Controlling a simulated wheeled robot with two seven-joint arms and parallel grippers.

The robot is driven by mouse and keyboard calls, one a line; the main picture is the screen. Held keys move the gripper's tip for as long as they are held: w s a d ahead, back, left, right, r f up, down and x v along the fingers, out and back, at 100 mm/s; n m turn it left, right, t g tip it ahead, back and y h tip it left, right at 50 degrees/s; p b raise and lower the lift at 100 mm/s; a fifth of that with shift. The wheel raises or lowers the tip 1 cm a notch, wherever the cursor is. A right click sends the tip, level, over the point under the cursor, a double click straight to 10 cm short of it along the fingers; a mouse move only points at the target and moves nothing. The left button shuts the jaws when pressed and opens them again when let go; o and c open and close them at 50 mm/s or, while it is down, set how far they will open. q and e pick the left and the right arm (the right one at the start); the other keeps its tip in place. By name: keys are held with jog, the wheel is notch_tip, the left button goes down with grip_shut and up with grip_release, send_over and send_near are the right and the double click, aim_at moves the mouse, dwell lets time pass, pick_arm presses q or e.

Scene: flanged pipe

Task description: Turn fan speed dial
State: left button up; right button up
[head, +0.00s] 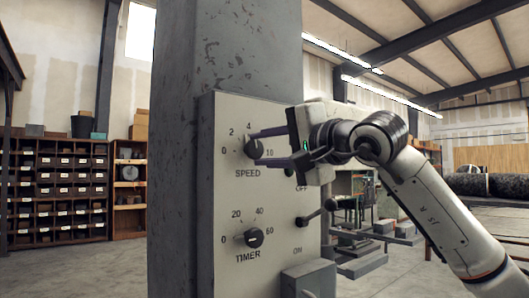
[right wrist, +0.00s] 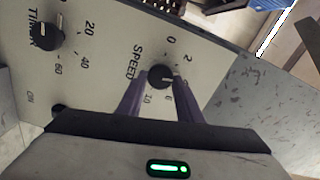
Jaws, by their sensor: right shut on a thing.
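The fan speed dial (head: 254,149) is a black round knob on a pale control panel (head: 225,190), above the word SPEED, with a scale of numbers around it. My right gripper (head: 258,148) reaches in from the right with its two purple fingers at the dial, shut on it. In the right wrist view the speed dial (right wrist: 160,77) sits between the ends of the fingers (right wrist: 160,92). The far side of the dial's grip is hard to make out. My left gripper is in neither view.
Below is a black TIMER knob (head: 254,238), also in the right wrist view (right wrist: 46,37). A lever with a black ball (head: 330,204) sticks out from the panel's right side. The panel is on a grey column (head: 225,45). Drawer shelves (head: 55,185) stand far left.

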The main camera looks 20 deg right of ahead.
jog(key=m, duration=0.2)
jog(key=m+b, duration=0.1)
jog(key=m, duration=0.2)
jog(key=shift+f+m, duration=0.2)
jog(key=shift+m, duration=0.1)
jog(key=m+b, duration=0.1)
jog(key=m, duration=0.1)
jog(key=shift+m, duration=0.4)
jog(key=m+b, duration=0.1)
jog(key=m, duration=0.1)
jog(key=shift+f+m, duration=0.1)
jog(key=shift+m, duration=0.3)
jog(key=m+b, duration=0.1)
jog(key=m, duration=0.3)
jog(key=shift+a, duration=0.15)
jog(key=shift+m+b, duration=0.55)
jog(key=shift+m, duration=2.15)
jog(key=o, duration=0.9)
jog(key=shift+c, duration=0.2)
jog(key=shift+o, duration=0.8)
jog(key=shift+s, duration=0.1)
